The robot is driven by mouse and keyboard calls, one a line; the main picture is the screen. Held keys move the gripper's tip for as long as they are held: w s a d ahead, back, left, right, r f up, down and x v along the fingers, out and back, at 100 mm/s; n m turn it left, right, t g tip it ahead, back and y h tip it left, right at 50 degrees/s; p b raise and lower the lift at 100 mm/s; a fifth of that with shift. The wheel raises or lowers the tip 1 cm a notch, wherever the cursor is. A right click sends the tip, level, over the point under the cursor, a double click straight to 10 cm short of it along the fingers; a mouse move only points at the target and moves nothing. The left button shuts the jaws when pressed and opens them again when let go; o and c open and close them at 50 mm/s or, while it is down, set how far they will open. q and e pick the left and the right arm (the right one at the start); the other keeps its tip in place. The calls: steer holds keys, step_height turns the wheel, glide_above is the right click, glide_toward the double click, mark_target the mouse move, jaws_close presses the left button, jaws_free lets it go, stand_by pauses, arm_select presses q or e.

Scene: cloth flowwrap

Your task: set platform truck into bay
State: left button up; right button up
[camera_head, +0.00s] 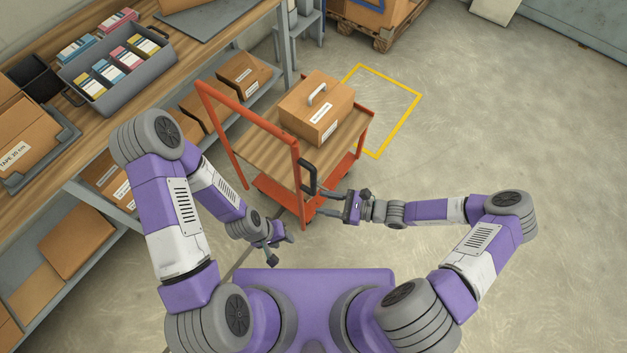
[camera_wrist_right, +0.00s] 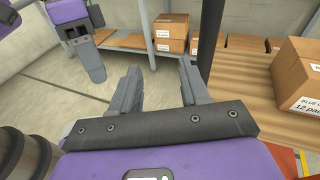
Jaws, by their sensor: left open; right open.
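The platform truck has an orange frame (camera_head: 203,100) and a wooden deck (camera_head: 262,150), with a cardboard box (camera_head: 312,118) on it. A black grip (camera_head: 309,178) is on its near post. The bay is a yellow outline (camera_head: 400,122) on the floor beyond the truck, partly hidden by it. My right gripper (camera_head: 322,202) is open, close to the black grip. In the right wrist view, nothing shows between its fingers (camera_wrist_right: 155,85); a dark upright bar (camera_wrist_right: 212,45) stands to their right. My left gripper (camera_head: 284,250) is open and empty, low before the truck.
A workbench (camera_head: 185,60) with a grey tote (camera_head: 115,60) and lower shelves of boxes runs close along the truck's left side. A loaded pallet (camera_head: 375,35) stands behind the bay. The floor to the right is clear.

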mark_target(313, 179)
steer(key=w+d+r+m+t, duration=0.2)
steer(key=w+m+t, duration=0.1)
steer(key=w+t, duration=0.1)
steer(key=shift+y, duration=0.3)
steer(key=x, duration=0.7)
steer(key=shift+d+f+b, duration=0.1)
steer(key=shift+f+b, duration=0.25)
steer(key=shift+c, duration=0.4)
jaws_close()
